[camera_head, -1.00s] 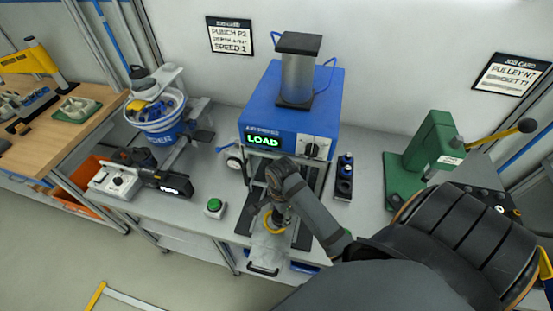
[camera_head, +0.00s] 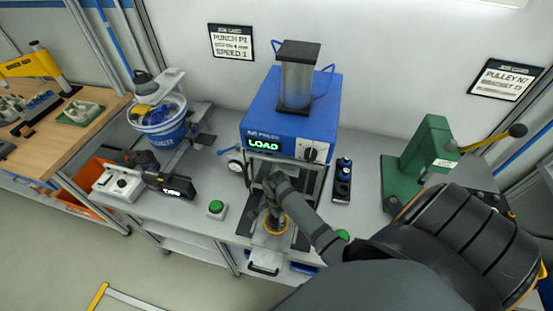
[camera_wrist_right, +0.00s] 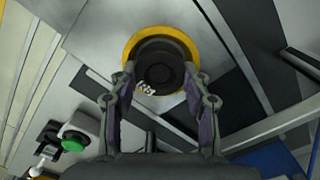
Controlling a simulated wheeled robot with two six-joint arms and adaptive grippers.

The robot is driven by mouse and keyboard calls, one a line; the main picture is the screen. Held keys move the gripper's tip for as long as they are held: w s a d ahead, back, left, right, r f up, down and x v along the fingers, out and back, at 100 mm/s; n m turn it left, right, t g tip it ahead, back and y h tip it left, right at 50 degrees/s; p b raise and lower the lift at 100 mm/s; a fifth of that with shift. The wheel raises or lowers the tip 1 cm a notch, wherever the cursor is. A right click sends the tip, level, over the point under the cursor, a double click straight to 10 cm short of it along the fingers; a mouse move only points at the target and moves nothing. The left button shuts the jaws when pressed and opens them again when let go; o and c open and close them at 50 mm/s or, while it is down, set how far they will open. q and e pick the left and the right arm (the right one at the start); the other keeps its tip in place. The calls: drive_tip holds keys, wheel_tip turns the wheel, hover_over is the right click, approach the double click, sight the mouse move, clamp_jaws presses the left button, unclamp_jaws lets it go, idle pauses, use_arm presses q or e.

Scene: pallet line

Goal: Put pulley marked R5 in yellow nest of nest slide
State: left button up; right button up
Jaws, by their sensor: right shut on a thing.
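In the right wrist view, a dark round pulley (camera_wrist_right: 158,66) with a small white mark sits between the fingers of my right gripper (camera_wrist_right: 160,90). The yellow nest (camera_wrist_right: 133,42) shows as a ring around the pulley; whether the pulley is fully seated I cannot tell. In the head view, my right gripper (camera_head: 274,208) points down over the yellow nest (camera_head: 275,231) on the nest slide (camera_head: 268,250), in front of the blue press. It is shut on the pulley, which it mostly hides there. My left gripper is not in view.
The blue press (camera_head: 290,125) behind shows LOAD. A green button (camera_head: 216,207) is left of the slide, and a dark block with round knobs (camera_head: 342,180) is right. A green arbor press (camera_head: 422,150) stands farther right. A blue-white bowl (camera_head: 160,120) is at left.

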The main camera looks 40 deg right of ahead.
drive_tip(key=o, duration=1.2)
drive_tip(key=shift+o, duration=0.2)
drive_tip(key=shift+r, duration=0.1)
wheel_tip(320, 180, up, 12)
drive_tip(key=b, duration=0.2)
drive_tip(key=shift+b, duration=0.3)
